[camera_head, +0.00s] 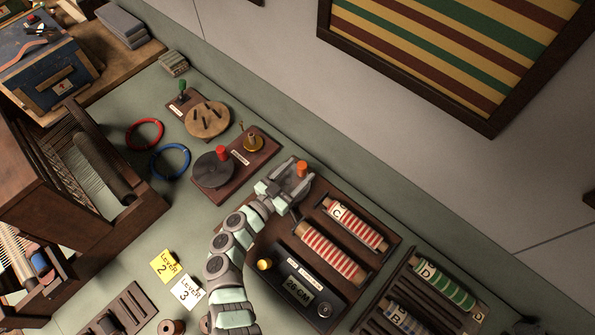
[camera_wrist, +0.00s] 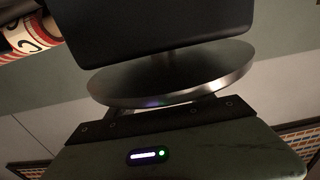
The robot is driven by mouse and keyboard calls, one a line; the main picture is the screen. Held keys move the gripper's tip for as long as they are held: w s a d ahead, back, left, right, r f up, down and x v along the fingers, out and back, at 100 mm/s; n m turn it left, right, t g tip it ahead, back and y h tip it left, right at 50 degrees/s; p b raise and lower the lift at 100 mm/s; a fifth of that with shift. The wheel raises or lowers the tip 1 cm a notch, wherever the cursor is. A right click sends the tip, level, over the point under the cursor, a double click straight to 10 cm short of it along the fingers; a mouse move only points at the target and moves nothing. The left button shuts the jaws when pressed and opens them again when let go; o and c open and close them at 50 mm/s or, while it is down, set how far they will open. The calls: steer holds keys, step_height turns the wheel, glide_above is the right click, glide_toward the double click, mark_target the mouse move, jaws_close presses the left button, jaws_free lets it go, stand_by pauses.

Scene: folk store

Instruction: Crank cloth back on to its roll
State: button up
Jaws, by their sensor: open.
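The measuring device is a dark wooden board (camera_head: 283,228) with two parallel rollers. The upper roller (camera_head: 355,225) carries red-and-white striped cloth and a "C" label. The lower roller (camera_head: 332,255) also carries red-and-white striped cloth. An orange crank knob (camera_head: 302,168) stands at the board's upper left end. My gripper (camera_head: 297,180) is open around or just beside this knob; contact cannot be told. In the wrist view, part of the "C" roll (camera_wrist: 28,35) shows at the upper left; the knob is not visible there.
A black display box (camera_head: 303,286) reading "26 CM" sits on the board's near side. A rack with rolls "D" (camera_head: 443,285) and "B" (camera_head: 408,318) is to the right. A wooden board with a grey disc (camera_head: 213,169) and red knob is close to the left. The wall is behind.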

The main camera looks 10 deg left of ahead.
stand_by(0.4)
steer(key=shift+p+v, duration=1.25)
steer(key=shift+v, duration=3.3)
steer(key=shift+w, duration=0.1)
